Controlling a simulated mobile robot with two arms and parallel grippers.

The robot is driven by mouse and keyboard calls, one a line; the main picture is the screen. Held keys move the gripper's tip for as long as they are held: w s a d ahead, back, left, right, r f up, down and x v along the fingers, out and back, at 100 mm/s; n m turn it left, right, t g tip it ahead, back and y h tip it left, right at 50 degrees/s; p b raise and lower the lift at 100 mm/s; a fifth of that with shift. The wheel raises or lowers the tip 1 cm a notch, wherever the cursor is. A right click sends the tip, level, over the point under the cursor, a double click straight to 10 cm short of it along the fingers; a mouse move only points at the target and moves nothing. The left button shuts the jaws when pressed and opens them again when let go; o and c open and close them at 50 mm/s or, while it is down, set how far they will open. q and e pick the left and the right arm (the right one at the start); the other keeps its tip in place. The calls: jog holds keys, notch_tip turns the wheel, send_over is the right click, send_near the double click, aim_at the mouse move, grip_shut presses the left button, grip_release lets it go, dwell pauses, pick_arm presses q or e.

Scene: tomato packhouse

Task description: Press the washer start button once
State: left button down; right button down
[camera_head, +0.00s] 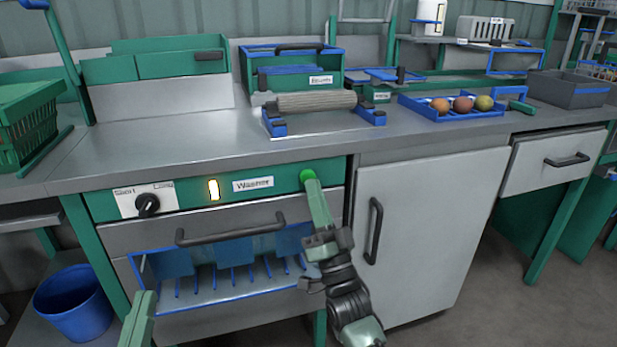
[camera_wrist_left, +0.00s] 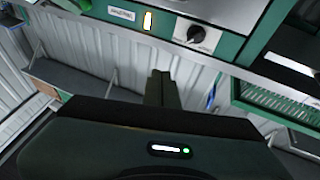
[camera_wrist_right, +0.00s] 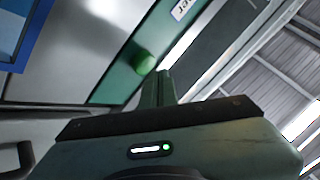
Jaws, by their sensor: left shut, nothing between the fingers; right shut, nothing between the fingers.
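The washer's green panel (camera_head: 222,172) runs along the front of the bench. Its round green start button (camera_head: 307,175) is at the panel's right end and also shows in the right wrist view (camera_wrist_right: 144,62). My right gripper (camera_head: 314,188) is shut and empty, its fingertips right at the button in the head view. In the right wrist view the tips (camera_wrist_right: 158,76) appear just beside the button; I cannot tell if they touch. My left gripper (camera_head: 145,298) is shut and empty, low in front of the washer's left side, away from the button.
The panel carries a black knob (camera_head: 147,204), a lit yellow lamp (camera_head: 214,190) and a label (camera_head: 253,184). Below are a drawer handle (camera_head: 230,232) and a blue-edged rack (camera_head: 215,290). A grey door (camera_head: 425,235) with a black handle stands to the right. A blue bucket (camera_head: 73,308) is at lower left.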

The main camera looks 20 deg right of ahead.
pick_arm(q)
jog(key=shift+w+f, duration=0.1)
jog(key=shift+f, duration=0.2)
pick_arm(e)
jog(key=shift+s, duration=0.15)
